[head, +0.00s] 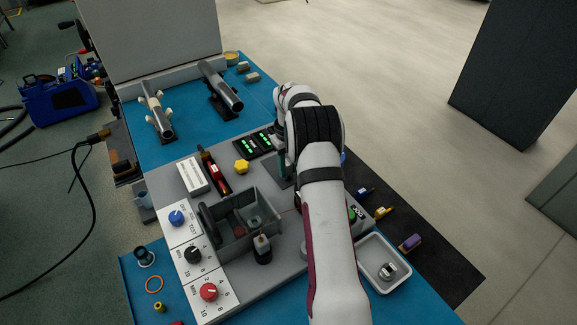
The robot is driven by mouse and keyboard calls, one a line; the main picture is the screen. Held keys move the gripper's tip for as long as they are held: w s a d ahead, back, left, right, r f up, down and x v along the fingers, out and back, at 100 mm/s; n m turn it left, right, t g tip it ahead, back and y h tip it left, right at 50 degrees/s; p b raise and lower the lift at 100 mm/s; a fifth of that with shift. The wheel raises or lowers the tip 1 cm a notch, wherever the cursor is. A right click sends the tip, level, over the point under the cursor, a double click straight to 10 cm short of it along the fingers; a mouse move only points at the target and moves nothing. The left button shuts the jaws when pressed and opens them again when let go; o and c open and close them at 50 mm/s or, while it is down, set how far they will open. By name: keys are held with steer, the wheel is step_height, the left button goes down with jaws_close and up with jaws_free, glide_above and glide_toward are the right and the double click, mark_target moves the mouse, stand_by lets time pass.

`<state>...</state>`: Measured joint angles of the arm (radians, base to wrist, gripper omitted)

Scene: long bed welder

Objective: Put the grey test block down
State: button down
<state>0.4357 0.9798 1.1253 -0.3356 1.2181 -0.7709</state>
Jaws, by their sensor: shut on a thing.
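My arm reaches up from the bottom right of the head view, and its wrist is over the right side of the grey machine panel. A dark narrow part of my gripper (285,168) shows below the wrist, beside the green-lit displays. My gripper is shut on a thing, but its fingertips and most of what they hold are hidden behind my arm. I cannot make out the held grey test block.
The panel carries a grey open bin (262,213), a yellow knob (241,167), green-lit displays (253,144), a red-and-black tool (215,172) and dials at the left. Dark tubes on stands (221,90) are behind. A white tray (372,246) holds a metal part. Bare blue mat lies at the back.

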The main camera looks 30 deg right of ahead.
steer(key=shift+f, duration=0.1)
steer(key=c, duration=0.5)
jaws_free()
step_height(320, 180, up, 12)
steer(key=s+a+r+m, duration=0.1)
steer(key=s+a+r, duration=0.6)
steer(key=a, duration=0.3)
steer(key=s+a+f+m, duration=0.1)
steer(key=s+a, duration=0.4)
steer(key=s, duration=0.4)
steer(key=s+a+f+m+y, duration=0.1)
steer(key=s+a+m, duration=0.1)
steer(key=s+a, duration=0.3)
steer(key=s+a+f+m, duration=0.1)
steer(key=s+a, duration=0.4)
steer(key=s, duration=0.8)
steer(key=shift+s+a+m+y, duration=0.25)
steer(key=shift+m+y, duration=0.05)
steer(key=shift+y, duration=0.1)
